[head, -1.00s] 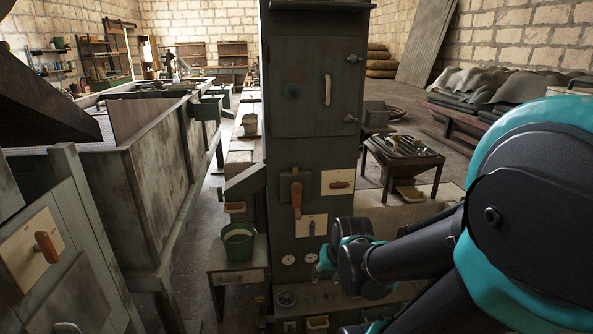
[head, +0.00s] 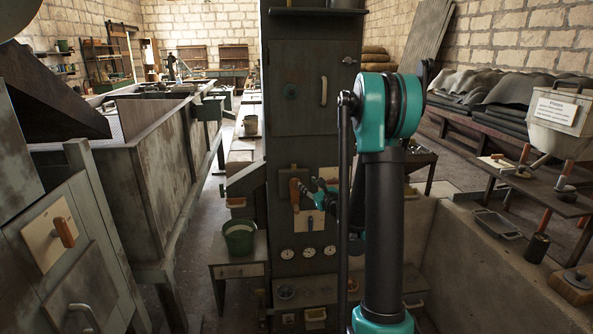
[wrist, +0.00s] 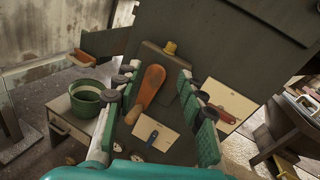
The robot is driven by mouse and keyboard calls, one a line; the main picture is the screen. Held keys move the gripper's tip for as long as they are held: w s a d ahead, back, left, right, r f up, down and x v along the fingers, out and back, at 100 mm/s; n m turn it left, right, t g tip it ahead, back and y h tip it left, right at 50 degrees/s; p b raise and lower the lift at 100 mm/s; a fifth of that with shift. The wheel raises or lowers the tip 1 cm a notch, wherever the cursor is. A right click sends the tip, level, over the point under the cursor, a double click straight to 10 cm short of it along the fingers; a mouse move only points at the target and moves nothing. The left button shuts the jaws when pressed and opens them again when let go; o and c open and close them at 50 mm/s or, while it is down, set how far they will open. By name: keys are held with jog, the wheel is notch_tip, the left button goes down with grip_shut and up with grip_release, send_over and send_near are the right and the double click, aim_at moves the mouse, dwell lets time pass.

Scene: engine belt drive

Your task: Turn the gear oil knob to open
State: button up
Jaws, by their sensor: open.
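A tall dark green cabinet (head: 288,215) stands in the middle of the head view. On its front is a large orange handle (head: 294,194), pointing down. In the wrist view this handle (wrist: 149,88) shows tilted between my fingers, with a small yellow knob (wrist: 170,47) above it. A pale plate with an orange-brown handle (wrist: 222,113) lies to its right, and one with a blue handle (wrist: 153,136) below. No label is readable, so I cannot tell which is the gear oil knob. My gripper (wrist: 158,80) is open, its fingers either side of the large handle; contact is unclear.
A green bucket (head: 239,238) stands on a small stand left of the cabinet. Round gauges (head: 309,252) sit low on the front. A left-hand cabinet carries another orange handle (head: 64,232). A concrete trough (head: 470,265) lies at right.

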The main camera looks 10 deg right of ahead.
jog(key=w+d+m, duration=0.1)
jog(key=d+m, duration=0.1)
send_near(295, 166)
jog(key=shift+m+t+h, duration=0.3)
jog(key=shift+h, duration=0.1)
jog(key=x, duration=0.8)
jog(key=shift+w+a, duration=0.2)
jog(key=shift+a, duration=0.15)
jog(key=shift+c, duration=0.2)
grip_shut()
